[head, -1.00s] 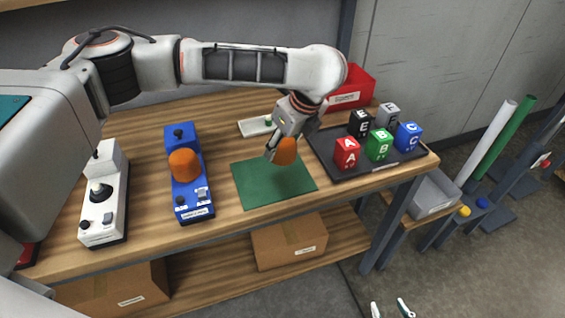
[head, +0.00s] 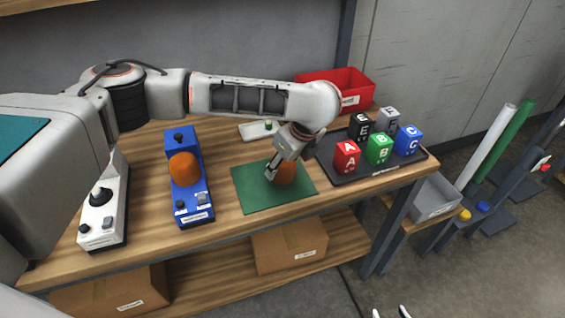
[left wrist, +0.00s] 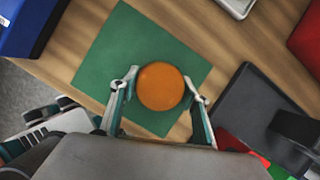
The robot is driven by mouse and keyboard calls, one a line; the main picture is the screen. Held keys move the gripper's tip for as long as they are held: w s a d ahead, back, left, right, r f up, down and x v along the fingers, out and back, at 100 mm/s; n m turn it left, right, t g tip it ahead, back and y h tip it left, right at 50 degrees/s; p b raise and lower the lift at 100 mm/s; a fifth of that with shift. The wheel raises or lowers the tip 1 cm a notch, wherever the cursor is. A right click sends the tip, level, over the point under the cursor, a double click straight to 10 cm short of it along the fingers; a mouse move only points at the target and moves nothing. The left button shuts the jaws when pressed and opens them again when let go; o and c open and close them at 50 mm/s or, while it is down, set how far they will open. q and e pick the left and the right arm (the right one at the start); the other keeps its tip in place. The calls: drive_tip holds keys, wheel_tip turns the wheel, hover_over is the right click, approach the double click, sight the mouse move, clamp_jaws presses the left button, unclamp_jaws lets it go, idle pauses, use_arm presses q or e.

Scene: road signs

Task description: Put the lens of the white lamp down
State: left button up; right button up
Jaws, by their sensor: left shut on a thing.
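The orange lens (head: 286,173) is at the right half of the green mat (head: 252,189), low over it or touching it; I cannot tell which. My left gripper (head: 273,170) is shut on the lens from above. In the left wrist view the round orange lens (left wrist: 160,87) sits between the two fingers of my left gripper (left wrist: 158,92), over the green mat (left wrist: 110,60). The white lamp (head: 104,212) stands at the left with a dark socket on top and no lens on it. My right gripper shows only as light tips (head: 391,312) at the bottom edge.
A blue lamp (head: 186,200) with its own orange lens (head: 183,168) stands left of the mat. A dark tray (head: 340,176) with several lettered cubes lies right of it. A red bin (head: 350,95) and a small white unit (head: 254,131) are behind. The mat's left part is clear.

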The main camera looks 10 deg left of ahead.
use_arm(q)
drive_tip(key=shift+p, duration=0.5)
drive_tip(key=shift+f+p, duration=0.2)
drive_tip(key=shift+p, duration=0.15)
use_arm(e)
drive_tip(key=shift+s+d+r, duration=0.25)
drive_tip(key=shift+d+r, duration=0.05)
drive_tip(key=shift+d, duration=0.3)
drive_tip(key=shift+s, duration=0.1)
use_arm(q)
drive_tip(key=shift+f+p, duration=0.1)
drive_tip(key=shift+p, duration=0.25)
drive_tip(key=o, duration=1.1)
drive_tip(key=shift+f, duration=0.1)
use_arm(e)
drive_tip(key=shift+s+d+f+g+h, duration=0.1)
drive_tip(key=shift+s+f+g+h, duration=0.1)
drive_tip(key=shift+f+g+h, duration=0.1)
drive_tip(key=shift+r, duration=0.1)
